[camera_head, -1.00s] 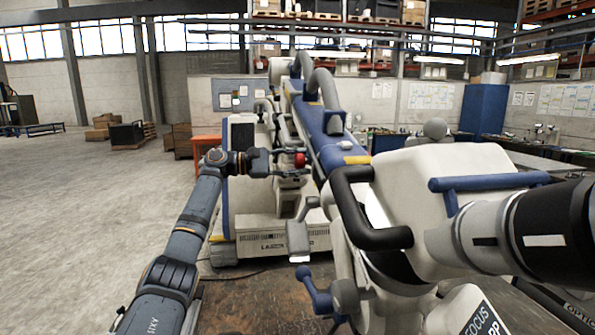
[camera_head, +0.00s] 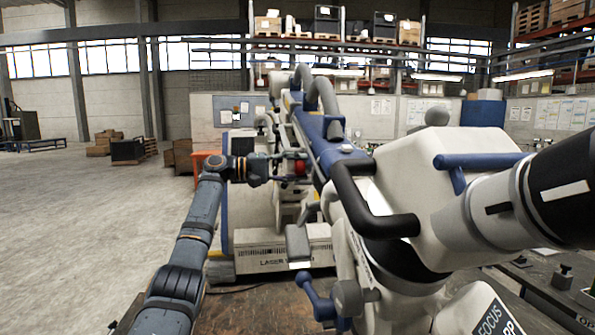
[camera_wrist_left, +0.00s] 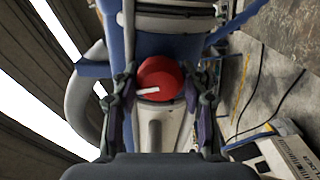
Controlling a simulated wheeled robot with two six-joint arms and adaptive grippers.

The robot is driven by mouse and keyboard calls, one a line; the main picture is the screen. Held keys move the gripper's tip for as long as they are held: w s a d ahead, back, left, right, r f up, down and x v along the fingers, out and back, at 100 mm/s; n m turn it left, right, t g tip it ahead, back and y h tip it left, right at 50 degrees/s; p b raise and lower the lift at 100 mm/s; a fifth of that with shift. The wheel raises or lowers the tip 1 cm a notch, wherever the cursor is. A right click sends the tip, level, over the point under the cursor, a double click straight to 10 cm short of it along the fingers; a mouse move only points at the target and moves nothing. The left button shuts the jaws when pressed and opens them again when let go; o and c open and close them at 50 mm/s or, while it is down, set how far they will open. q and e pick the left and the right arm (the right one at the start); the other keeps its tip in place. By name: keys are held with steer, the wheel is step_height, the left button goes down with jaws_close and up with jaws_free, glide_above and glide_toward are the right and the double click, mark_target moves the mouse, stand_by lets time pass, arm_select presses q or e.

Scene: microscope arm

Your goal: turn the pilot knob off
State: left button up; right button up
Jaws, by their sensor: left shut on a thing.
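The pilot knob is a round red knob (camera_head: 302,168) on the side of the microscope's blue and white arm, near the middle of the head view. In the left wrist view the red knob (camera_wrist_left: 160,73) sits between my fingers, with a white mark on its face pointing slightly downward to the left. My left gripper (camera_head: 294,168) reaches it from the left and is shut on it; it also shows in the left wrist view (camera_wrist_left: 163,85). The fingers hide part of the knob's sides. My right gripper is not in view.
The large white microscope head (camera_head: 430,190) with its dark curved handle (camera_head: 365,205) fills the right side. A white laser unit (camera_head: 285,250) stands behind my left arm. The floor (camera_head: 90,230) on the left is open, with boxes (camera_head: 127,151) farther back.

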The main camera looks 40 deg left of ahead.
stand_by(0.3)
arm_select(q)
steer(key=shift+f, duration=0.1)
steer(key=o, duration=1.1)
steer(key=shift+o, duration=0.2)
steer(key=v, duration=1.2)
steer(key=shift+d, duration=0.1)
